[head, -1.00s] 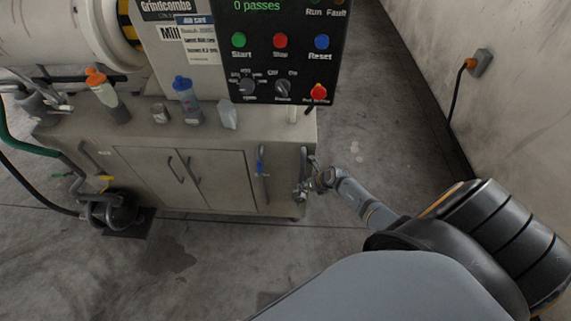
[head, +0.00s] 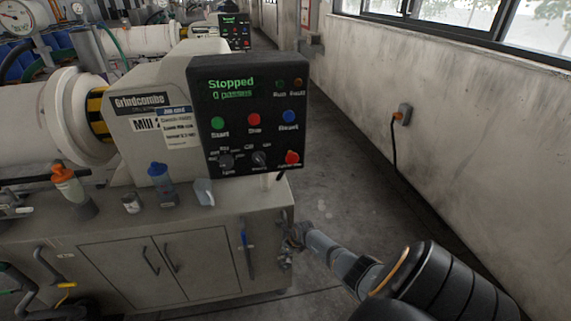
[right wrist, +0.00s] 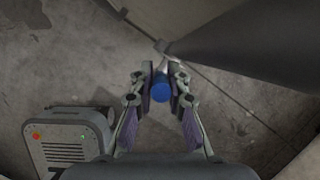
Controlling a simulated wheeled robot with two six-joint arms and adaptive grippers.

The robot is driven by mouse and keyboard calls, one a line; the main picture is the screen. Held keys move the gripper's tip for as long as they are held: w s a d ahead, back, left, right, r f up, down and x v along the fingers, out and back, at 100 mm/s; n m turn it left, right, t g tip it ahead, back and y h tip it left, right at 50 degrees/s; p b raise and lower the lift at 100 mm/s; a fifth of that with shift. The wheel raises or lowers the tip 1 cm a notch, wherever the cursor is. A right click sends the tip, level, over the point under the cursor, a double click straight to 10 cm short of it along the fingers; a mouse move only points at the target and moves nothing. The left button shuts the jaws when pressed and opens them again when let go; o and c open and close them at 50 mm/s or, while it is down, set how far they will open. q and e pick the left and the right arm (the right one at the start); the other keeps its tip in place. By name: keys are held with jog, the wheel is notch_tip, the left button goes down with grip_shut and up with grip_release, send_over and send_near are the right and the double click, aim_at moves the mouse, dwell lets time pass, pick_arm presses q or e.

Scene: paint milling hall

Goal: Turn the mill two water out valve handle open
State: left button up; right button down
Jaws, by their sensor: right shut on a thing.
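Mill two (head: 150,115) has a cream housing marked "Mill 2" and stands on a cabinet (head: 200,265). My right gripper (head: 292,238) is at the cabinet's right end, by small metal fittings that are hard to make out. In the right wrist view its two fingers (right wrist: 160,86) are closed on a round blue-ended piece, which looks like the water out valve handle (right wrist: 160,92). A pale metal part runs from it to a dark cylinder. The fingers hide the handle's sides, and how far it is turned cannot be told. My left gripper is not in view.
The black control panel (head: 250,110) reads "Stopped, 0 passes". Bottles (head: 161,188) and small containers stand on the cabinet top. A blue lever (head: 247,255) is on the cabinet front. A wall (head: 450,150) with a socket is at right, with clear floor (head: 335,180) between.

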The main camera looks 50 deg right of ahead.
jog(key=c, duration=1.3)
grip_release()
jog(key=shift+s+d+r, duration=0.1)
jog(key=shift+s+r, duration=0.05)
jog(key=shift+r, duration=0.25)
jog(key=v, duration=1.1)
jog(key=shift+r, duration=0.1)
jog(key=s+a+f+m+t+y, duration=0.1)
jog(key=a+f+m+t+y, duration=0.25)
jog(key=a+f+m, duration=0.5)
jog(key=s+f+m+t+h, duration=0.2)
jog(key=s+f+m, duration=0.3)
jog(key=m, duration=0.6)
jog(key=s+f+m+g+h, duration=0.3)
jog(key=s+f+m, duration=0.6)
jog(key=s+f, duration=0.15)
jog(key=s+a+f+m+g, duration=0.2)
jog(key=s+a, duration=0.1)
jog(key=s, duration=0.3)
jog(key=s+a+f+m+g, duration=0.2)
jog(key=s+a+f+m, duration=0.1)
jog(key=s, duration=0.2)
jog(key=s+a+f+m+g+y, duration=0.1)
jog(key=s+a+f+m+g, duration=0.1)
jog(key=s, duration=0.4)
jog(key=shift+s+a+f, duration=0.15)
jog(key=shift+a, duration=0.25)
jog(key=shift+s+a+f, duration=0.1)
jog(key=shift+s+a, duration=0.05)
jog(key=shift+a, duration=0.25)
